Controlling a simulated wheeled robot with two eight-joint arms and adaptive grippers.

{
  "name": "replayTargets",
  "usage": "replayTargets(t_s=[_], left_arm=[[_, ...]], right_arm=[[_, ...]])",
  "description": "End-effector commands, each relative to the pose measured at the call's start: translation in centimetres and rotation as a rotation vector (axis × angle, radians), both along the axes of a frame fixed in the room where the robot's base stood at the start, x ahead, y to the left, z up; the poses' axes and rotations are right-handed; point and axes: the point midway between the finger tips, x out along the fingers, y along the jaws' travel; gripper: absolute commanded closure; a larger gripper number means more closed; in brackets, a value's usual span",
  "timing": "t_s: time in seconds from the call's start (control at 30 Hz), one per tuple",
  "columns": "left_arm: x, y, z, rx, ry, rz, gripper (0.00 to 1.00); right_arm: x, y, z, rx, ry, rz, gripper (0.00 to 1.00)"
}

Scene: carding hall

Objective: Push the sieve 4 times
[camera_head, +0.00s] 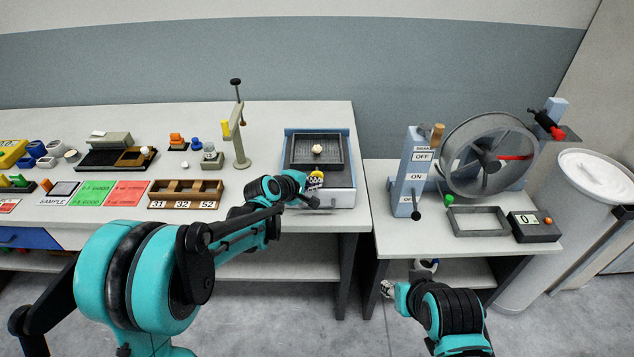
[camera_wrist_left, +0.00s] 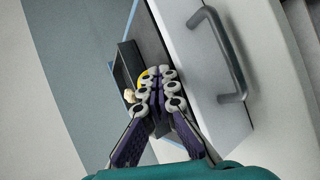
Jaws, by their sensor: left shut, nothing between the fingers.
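The sieve (camera_head: 291,151) is a dark square tray in a blue and white housing (camera_head: 345,190) on the long bench, with a small pale lump (camera_head: 317,149) in it. Its dark edge also shows in the left wrist view (camera_wrist_left: 124,66). My left gripper (camera_head: 317,180) is shut and empty at the sieve's front edge, over the housing's front. A yellow part (camera_wrist_left: 152,71) shows just behind its fingertips (camera_wrist_left: 158,90), which hide most of it; I cannot tell whether they touch. My right gripper (camera_head: 406,277) is low in front of the right-hand table, its jaws unclear.
The housing has a white front with a grey handle (camera_wrist_left: 232,60). A wooden compartment tray (camera_head: 188,185) and a stand (camera_head: 240,145) are to the left. The right table holds a drum (camera_head: 488,155), a lever panel (camera_head: 410,175), an empty grey frame (camera_head: 479,211) and a display box (camera_head: 533,227).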

Motion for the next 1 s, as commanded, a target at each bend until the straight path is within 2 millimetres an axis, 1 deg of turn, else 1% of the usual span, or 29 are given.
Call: replayTargets(t_s=[1.0], left_arm=[[1.1,0.1,0.0,0.001,-0.001,0.002,1.0]], right_arm=[[0.0,0.0,0.0,0.0,0.0,0.0,0.6]])
